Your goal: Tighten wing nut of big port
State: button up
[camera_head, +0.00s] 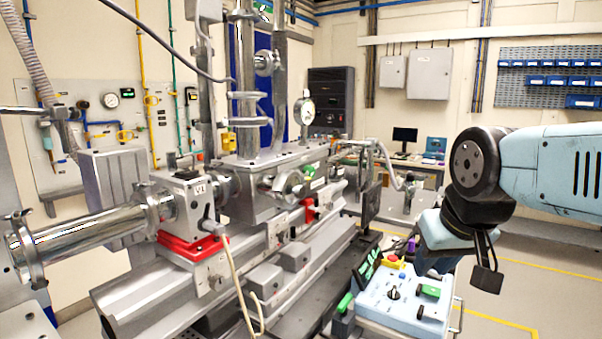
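A wide steel tube (90,230) runs along the left of the beamline and ends in a flange with a ring clamp (22,250). Small hardware shows at the top of this clamp, but it is too small to tell whether it is a wing nut. A steel chamber (265,165) with a round front port (290,184) stands in the middle. I cannot tell which opening is the big port. My gripper (440,235) hangs at the right, apart from the chamber and above a control box. Its fingers cannot be made out.
The light-blue control box (400,300) with knobs and a red button stands below my arm. A cable (238,285) hangs in front of the red-based valve block (185,215). A pressure gauge (304,111) sits above the chamber. Open floor with yellow lines lies at the right.

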jog(key=shift+w+a+r, duration=0.1)
jog(key=shift+w+r, duration=0.15)
jog(key=shift+r, duration=0.1)
jog(key=shift+c, duration=0.7)
jog(key=w+a+r+n, duration=0.1)
jog(key=w+a+r, duration=0.1)
jog(key=w+r, duration=0.2)
jog(key=w+a+r+n+g+y, duration=0.1)
jog(key=w+r+n, duration=0.1)
jog(key=w+r, duration=0.2)
jog(key=w+a+r+n, duration=0.2)
jog(key=w+r, duration=0.3)
jog(key=w, duration=0.2)
jog(key=shift+w+a+y, duration=0.25)
jog(key=shift+a+y, duration=0.05)
jog(key=shift+c, duration=0.3)
notch_tip(320, 180, up, 6)
jog(key=n+g+y, duration=0.2)
jog(key=n, duration=0.4)
send_over(303, 174)
jog(key=s+d, duration=0.3)
jog(key=d, duration=0.2)
jog(key=x, duration=1.3)
jog(key=shift+s+a, duration=0.1)
jog(key=shift+c, duration=0.4)
grip_shut()
